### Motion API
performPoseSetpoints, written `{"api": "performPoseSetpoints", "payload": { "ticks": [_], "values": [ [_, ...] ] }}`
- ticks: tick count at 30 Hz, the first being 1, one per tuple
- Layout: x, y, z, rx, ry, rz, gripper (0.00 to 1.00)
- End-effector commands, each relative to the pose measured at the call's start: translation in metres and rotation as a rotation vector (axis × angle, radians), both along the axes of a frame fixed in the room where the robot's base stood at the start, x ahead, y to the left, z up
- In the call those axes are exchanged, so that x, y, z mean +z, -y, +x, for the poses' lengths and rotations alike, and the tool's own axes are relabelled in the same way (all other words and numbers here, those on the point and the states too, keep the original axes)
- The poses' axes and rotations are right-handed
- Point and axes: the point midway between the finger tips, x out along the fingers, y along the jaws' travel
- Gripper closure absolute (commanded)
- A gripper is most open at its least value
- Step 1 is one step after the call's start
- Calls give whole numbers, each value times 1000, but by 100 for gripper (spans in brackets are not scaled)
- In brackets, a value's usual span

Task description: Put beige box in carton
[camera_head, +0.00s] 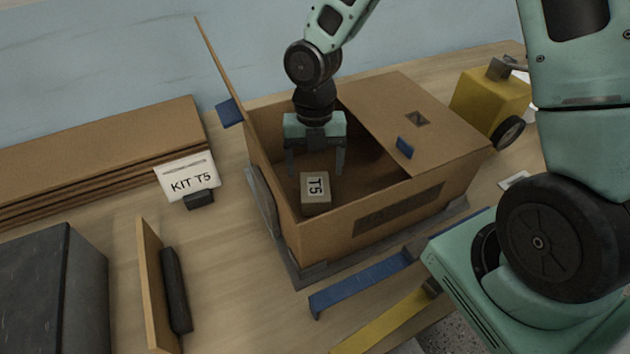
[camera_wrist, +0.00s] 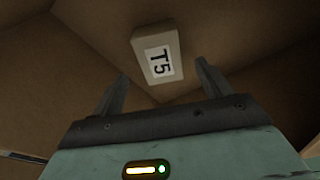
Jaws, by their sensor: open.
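The beige box (camera_head: 316,203), with a white T5 label on top, sits inside the brown carton (camera_head: 290,215) near its front wall. The carton's left flap stands up and a right flap lies over part of the opening. My gripper (camera_head: 316,172) reaches down into the carton's opening, open and empty, just behind the box. In the wrist view the beige box (camera_wrist: 157,52) lies beyond the open fingertips (camera_wrist: 160,82), apart from them. The carton's floor and walls surround it there.
A KIT T5 sign (camera_head: 188,177) stands left of the carton, before stacked flat cardboard (camera_head: 100,150). A yellow tape dispenser (camera_head: 490,105) is at the back right. A blue strip (camera_head: 360,283) lies in front. Bare table shows left of the carton.

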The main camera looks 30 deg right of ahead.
Motion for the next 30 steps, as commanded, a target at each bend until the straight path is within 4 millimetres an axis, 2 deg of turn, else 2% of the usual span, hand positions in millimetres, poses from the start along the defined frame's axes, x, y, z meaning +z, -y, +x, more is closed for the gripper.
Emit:
{"api": "performPoseSetpoints", "payload": {
  "ticks": [1, 6, 11, 14, 17, 24, 30],
  "values": [
    [11, 1, 3, -2, 6, 1, 22],
    [35, 2, 6, -1, 3, 1, 22],
    [47, 1, 5, -17, 0, -5, 22],
    [55, -6, -4, -102, 1, -28, 22],
    [66, -18, -21, -280, 5, -69, 22],
    [98, -46, -79, -885, 31, -155, 22],
    [119, -60, -127, -1387, 39, -170, 22]
  ]
}}
